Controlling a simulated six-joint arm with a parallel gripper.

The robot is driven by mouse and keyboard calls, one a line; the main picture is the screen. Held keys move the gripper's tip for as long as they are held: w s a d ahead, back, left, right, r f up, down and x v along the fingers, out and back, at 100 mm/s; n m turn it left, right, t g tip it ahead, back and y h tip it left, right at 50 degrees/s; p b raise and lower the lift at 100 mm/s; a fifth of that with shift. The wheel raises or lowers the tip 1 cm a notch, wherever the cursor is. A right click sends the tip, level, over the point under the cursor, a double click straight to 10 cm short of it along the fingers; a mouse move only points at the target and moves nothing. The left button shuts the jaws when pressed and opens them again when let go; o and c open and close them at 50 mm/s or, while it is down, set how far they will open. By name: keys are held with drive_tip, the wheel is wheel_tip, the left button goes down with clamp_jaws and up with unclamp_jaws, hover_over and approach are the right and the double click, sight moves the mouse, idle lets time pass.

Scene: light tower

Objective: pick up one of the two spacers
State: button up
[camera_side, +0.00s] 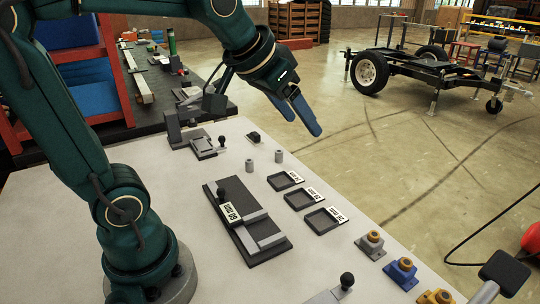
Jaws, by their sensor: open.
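Two small grey cylinders, which look like the spacers, stand upright on the pale table. One spacer (249,165) is on the left; the other spacer (279,157) is slightly farther right and back. My gripper (304,126) is in the air, above and to the right of them in the picture. Its two blue fingers are apart and point down to the right, with nothing between them. It touches neither spacer, and its exact height is hard to judge.
Three dark trays with labels (323,220) lie right of the spacers. A dark fixture (265,254) with a black knob lies in front. A grey clamp-like device (203,146) stands behind left, and a small black-knobbed part (254,137) behind. Several coloured blocks (401,271) line the right edge.

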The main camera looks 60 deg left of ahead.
drive_tip(key=w+a+f+n+y, duration=0.1)
drive_tip(key=w+a+f+n, duration=0.1)
drive_tip(key=w+a, duration=0.6)
drive_tip(key=n+g, duration=0.3)
drive_tip(key=g, duration=0.1)
hover_over(279, 151)
drive_tip(key=s+d, duration=0.1)
drive_tip(key=s, duration=0.1)
wheel_tip(279, 151, down, 15)
drive_tip(key=shift+s+d, duration=0.1)
drive_tip(key=shift+d, duration=0.05)
drive_tip(key=shift+x, duration=2.35)
drive_tip(key=shift+r, duration=0.1)
clamp_jaws()
